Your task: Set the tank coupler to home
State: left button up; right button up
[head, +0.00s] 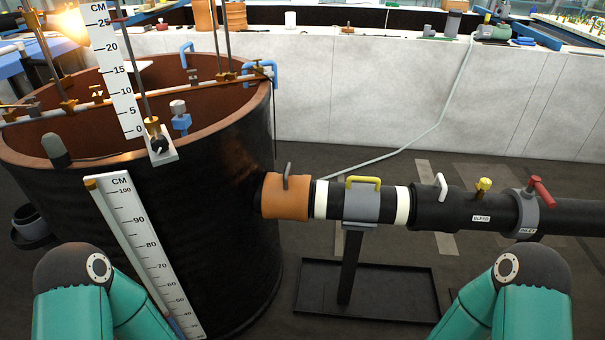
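The tank coupler appears to be the orange collar (285,199) at the wall of the large dark tank (215,180), where the black pipe (455,210) meets it. A grey handle (287,175) stands up from the collar. No home mark can be made out on it. To its right is a grey clamp (361,206) with a yellow handle (363,181), between two white bands on the pipe. Only my teal arm links show, at the bottom left and bottom right. Neither gripper is in view.
Farther right on the pipe are a white lever (441,186), a yellow bleed knob (484,186) and a red-handled valve (541,190). A post and black floor tray (395,291) stand below. A tall scale (145,255) leans on the tank front. A white wall runs behind.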

aim_at(285, 195)
jog(key=u, duration=0.05)
jog(key=i, duration=0.35)
jog(key=z, duration=0.25)
jog(key=k, duration=0.5)
jog(key=u, duration=0.25)
jog(key=i, duration=0.7)
jog(key=z, duration=2.9)
